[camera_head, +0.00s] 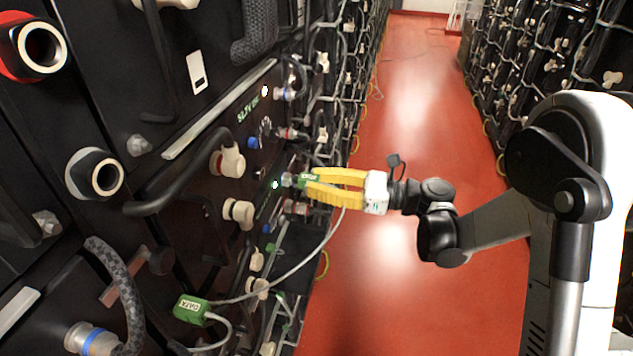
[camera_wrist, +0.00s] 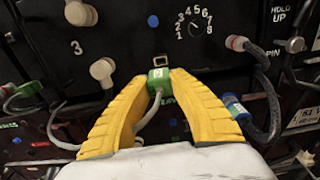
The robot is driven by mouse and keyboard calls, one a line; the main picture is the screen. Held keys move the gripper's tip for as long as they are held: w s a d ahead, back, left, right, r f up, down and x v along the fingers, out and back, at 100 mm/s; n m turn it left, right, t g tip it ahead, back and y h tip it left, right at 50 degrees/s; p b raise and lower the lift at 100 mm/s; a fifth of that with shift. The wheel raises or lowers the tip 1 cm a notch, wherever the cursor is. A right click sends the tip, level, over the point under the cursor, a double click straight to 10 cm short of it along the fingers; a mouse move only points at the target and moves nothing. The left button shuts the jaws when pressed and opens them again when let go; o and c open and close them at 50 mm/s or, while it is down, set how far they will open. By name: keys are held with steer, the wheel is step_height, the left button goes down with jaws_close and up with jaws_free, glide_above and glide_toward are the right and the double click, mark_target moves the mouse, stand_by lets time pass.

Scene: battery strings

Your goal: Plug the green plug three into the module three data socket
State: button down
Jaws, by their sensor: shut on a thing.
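My gripper (camera_head: 309,185), with yellow fingers, is shut on a green plug (camera_head: 306,179) close to the module front. In the wrist view the fingertips (camera_wrist: 160,82) pinch the green plug (camera_wrist: 159,75), and a grey cable hangs from it between the fingers. A small rectangular metal-rimmed socket (camera_wrist: 157,57) shows just above the plug on the black panel (camera_wrist: 125,15), which is marked 3. I cannot tell whether the plug touches the socket. A second green block (camera_head: 190,309) marked DATA, with grey cable on it, is lower left in the head view.
A numbered dial (camera_wrist: 194,28) and a blue knob (camera_wrist: 153,21) are above the plug. Cream knobs (camera_wrist: 102,70) and a blue-ended dark cable (camera_wrist: 235,108) flank the fingers. The red aisle floor (camera_head: 412,110) is clear, with another rack (camera_head: 545,55) opposite.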

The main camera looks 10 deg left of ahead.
steer(key=shift+w+a, duration=0.15)
steer(key=shift+a, duration=1.3)
steer(key=shift+w+a, duration=0.15)
steer(key=shift+a, duration=1.25)
steer(key=shift+w+a+b, duration=0.1)
steer(key=shift+a+b, duration=0.7)
steer(key=shift+a, duration=0.75)
steer(key=c, duration=1.1)
jaws_free()
steer(key=shift+a, duration=0.1)
steer(key=shift+c, duration=0.2)
steer(key=d, duration=0.8)
steer(key=s+d, duration=0.1)
steer(key=d, duration=0.3)
